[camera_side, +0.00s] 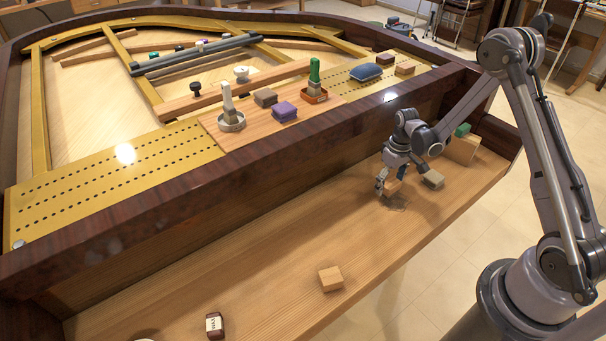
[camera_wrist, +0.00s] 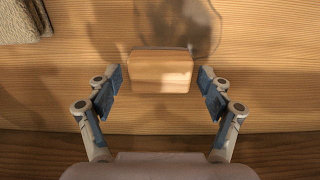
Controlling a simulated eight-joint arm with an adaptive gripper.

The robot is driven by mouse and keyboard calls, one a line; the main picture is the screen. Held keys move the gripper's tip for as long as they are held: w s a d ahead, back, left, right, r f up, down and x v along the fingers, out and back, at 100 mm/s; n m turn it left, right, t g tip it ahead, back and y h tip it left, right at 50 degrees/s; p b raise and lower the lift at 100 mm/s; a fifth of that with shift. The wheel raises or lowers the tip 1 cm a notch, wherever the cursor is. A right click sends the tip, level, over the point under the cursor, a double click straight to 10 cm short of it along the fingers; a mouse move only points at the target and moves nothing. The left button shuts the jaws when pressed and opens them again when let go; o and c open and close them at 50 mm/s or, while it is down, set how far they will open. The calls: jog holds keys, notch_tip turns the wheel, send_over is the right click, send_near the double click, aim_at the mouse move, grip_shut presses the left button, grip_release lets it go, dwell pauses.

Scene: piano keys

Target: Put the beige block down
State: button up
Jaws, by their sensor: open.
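A beige wooden block (camera_wrist: 160,72) lies in front of my gripper (camera_wrist: 162,92) in the wrist view, centred between the two fingers. There are gaps on both sides, so neither finger touches it. In the side view the block (camera_side: 393,186) is partly hidden by my gripper (camera_side: 386,184), which is low over the right half of the wooden ledge (camera_side: 240,265). The fingers are spread open. The block appears to rest on the ledge, with shadow beside it.
A rough khaki block (camera_side: 433,178) stands close to the right of my gripper. A larger wooden block (camera_side: 461,149) with a green piece (camera_side: 462,130) is behind it. Another wooden block (camera_side: 330,279) lies nearer the front. The dark piano rim (camera_side: 250,165) rises behind the ledge.

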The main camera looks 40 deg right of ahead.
aim_at(390, 182)
notch_tip(390, 182, up, 12)
jog(key=s+a+r+t, duration=0.3)
jog(key=s+a+r, duration=0.2)
jog(key=a+r, duration=0.55)
jog(key=s+a+r+t, duration=0.4)
jog(key=s+a+r, duration=0.1)
jog(key=s, duration=0.3)
jog(key=shift+s+a, duration=0.15)
jog(key=shift+a, duration=0.6)
dwell(0.5)
